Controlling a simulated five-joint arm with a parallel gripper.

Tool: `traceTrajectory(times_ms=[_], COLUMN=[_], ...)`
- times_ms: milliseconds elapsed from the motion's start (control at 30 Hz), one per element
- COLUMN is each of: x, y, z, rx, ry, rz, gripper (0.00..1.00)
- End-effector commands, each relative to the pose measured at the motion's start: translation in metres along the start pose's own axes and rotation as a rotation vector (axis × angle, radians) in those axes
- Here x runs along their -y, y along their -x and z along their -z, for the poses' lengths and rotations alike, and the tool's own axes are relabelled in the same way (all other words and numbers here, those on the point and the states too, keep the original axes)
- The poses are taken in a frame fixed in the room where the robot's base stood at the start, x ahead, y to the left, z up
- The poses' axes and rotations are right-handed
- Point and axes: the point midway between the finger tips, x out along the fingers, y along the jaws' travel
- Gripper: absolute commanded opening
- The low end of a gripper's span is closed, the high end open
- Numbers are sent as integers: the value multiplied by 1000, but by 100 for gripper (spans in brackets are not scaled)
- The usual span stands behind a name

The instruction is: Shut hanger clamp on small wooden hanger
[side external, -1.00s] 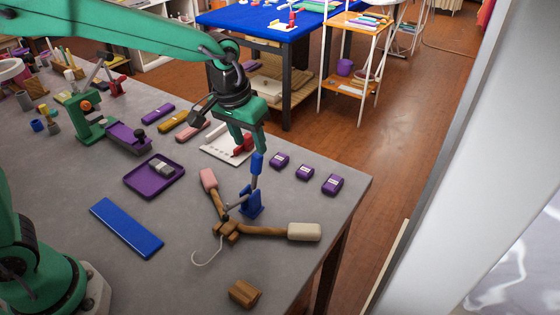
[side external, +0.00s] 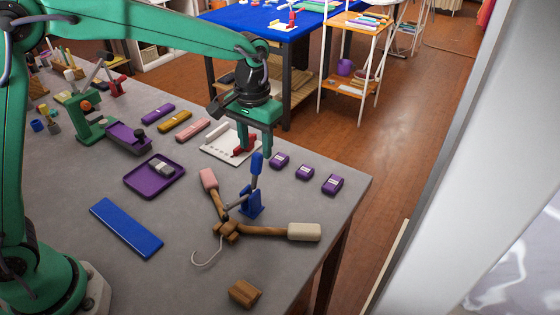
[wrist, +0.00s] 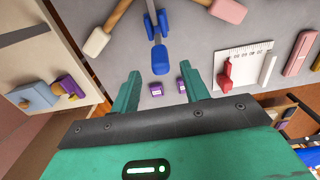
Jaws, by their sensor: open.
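The small wooden hanger (side external: 262,231) lies on the grey table, with a pink pad on one arm, a cream pad on the other and a pale hook. The blue hanger clamp (side external: 250,204) stands between the hanger's arms. Its blue-tipped handle (side external: 256,164) points up; I cannot tell whether its dark arm touches the hanger. My gripper (side external: 254,153) is open and empty, above and behind the handle. In the wrist view the handle tip (wrist: 160,60) shows just ahead of the gap between my fingers (wrist: 161,77).
A white board (side external: 222,151) with a red piece (side external: 243,146) is close behind my gripper. Several purple blocks (side external: 304,172) lie to the right near the table edge. A wooden block (side external: 244,293) sits in front. A purple tray (side external: 140,184) and blue strip (side external: 126,227) lie left.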

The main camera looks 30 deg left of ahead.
Motion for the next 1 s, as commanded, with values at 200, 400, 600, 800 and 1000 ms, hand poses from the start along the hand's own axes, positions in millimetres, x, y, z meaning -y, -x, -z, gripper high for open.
traceTrajectory(times_ms=[200,400,600,800,1000], x=[0,0,0,0,0], y=[-28,-48,-55,-56,-55], z=[-1,0,0,0,0], rx=[3,2,1,0,0], ry=[0,0,0,0,0], rz=[1,1,0,0,0], gripper=[45,45,45,45,14])
